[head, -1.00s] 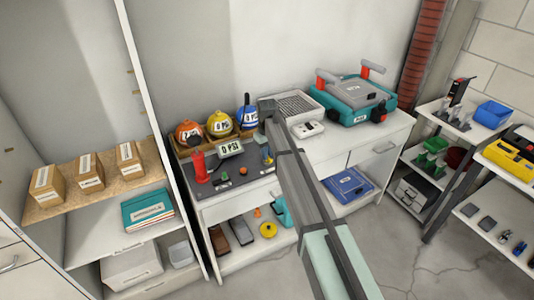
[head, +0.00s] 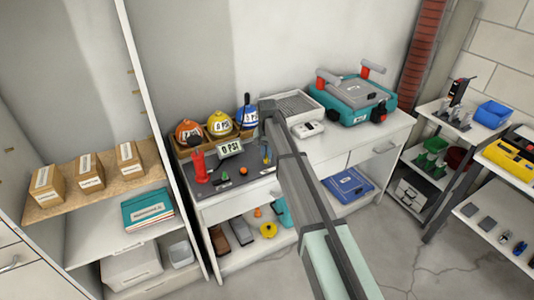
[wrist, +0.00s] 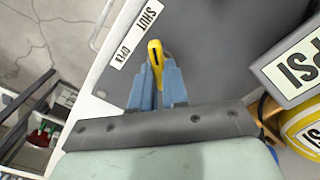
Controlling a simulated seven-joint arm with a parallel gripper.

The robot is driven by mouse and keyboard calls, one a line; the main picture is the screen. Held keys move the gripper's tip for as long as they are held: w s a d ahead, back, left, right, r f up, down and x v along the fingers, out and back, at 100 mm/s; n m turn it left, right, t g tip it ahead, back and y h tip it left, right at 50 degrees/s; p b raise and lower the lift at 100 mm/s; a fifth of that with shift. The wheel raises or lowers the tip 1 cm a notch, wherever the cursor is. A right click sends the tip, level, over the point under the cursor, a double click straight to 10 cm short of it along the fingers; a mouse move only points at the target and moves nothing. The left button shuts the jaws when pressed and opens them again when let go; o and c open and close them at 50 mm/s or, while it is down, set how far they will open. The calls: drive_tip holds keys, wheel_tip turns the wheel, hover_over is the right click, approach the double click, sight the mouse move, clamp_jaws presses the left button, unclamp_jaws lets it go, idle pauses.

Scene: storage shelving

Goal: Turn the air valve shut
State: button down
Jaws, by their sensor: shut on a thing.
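The air valve's yellow handle (wrist: 155,62) stands between the blue fingers of my gripper (wrist: 160,75) in the wrist view, and the fingers are shut on it. A white label with SHUT (wrist: 148,17) and OPEN (wrist: 125,51) lies beside it on the dark grey panel. The valve's base is hidden by the handle and fingers. In the head view, my gripper (head: 266,156) is over the right end of the dark panel, partly covered by my arm. A sign reading 0 PSI (head: 230,148) stands on the panel to its left.
Orange, yellow and blue round items (head: 219,124) stand in a tray behind the panel. A red object (head: 199,166) stands at the panel's left. A white tray (head: 300,105) and a teal case (head: 352,97) are on the bench at right. A white cabinet side wall rises at left.

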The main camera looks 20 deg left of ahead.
drive_tip(key=shift+m, duration=0.5)
drive_tip(key=c, duration=1.1)
unclamp_jaws()
drive_tip(key=shift+c, duration=0.2)
wheel_tip(320, 180, up, 14)
drive_tip(key=shift+f, duration=0.1)
